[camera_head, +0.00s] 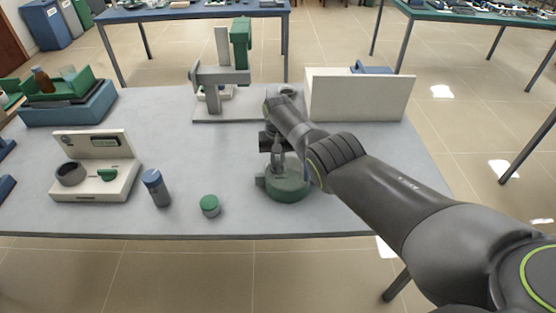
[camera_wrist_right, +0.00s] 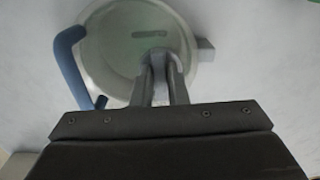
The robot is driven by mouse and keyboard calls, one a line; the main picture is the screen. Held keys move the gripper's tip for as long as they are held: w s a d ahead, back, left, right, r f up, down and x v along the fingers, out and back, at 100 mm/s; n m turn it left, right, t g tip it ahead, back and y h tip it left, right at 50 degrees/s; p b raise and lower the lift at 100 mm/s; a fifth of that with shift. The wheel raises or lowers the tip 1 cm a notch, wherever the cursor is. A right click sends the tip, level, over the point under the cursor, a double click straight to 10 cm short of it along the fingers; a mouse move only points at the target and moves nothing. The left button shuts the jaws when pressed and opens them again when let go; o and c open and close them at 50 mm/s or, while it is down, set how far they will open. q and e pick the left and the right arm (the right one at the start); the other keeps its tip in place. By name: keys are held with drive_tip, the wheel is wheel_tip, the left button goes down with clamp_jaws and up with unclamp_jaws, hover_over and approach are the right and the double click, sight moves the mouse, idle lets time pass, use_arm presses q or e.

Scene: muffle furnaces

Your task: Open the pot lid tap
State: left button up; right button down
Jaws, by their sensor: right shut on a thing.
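The pot (camera_head: 288,190), a round vessel with a green lower part, stands near the front edge of the grey table in the head view. My right arm partly hides it from above. In the right wrist view its round pale lid (camera_wrist_right: 110,45) is seen from above, with a blue handle (camera_wrist_right: 70,65) at the left and a small grey block at the right rim. My right gripper (camera_wrist_right: 157,58) reaches over the lid with its fingers close together, shut on the lid tap. The tap itself is mostly hidden between the fingers. My left gripper is not in view.
A green-capped jar (camera_head: 209,206), a blue-capped bottle (camera_head: 154,187) and a white instrument (camera_head: 120,180) stand left of the pot. A grey-green stand (camera_head: 217,75) and a white box (camera_head: 358,97) stand behind. The table (camera_head: 230,160) between them is clear.

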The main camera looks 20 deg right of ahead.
sight(278, 163)
drive_tip(key=shift+m, duration=0.3)
drive_tip(key=c, duration=1.4)
unclamp_jaws()
drive_tip(key=shift+c, duration=0.2)
wheel_tip(278, 163, up, 7)
drive_tip(key=p, duration=0.3)
drive_tip(key=shift+f, duration=0.2)
wheel_tip(278, 163, up, 11)
drive_tip(key=b, duration=0.1)
drive_tip(key=shift+f, duration=0.1)
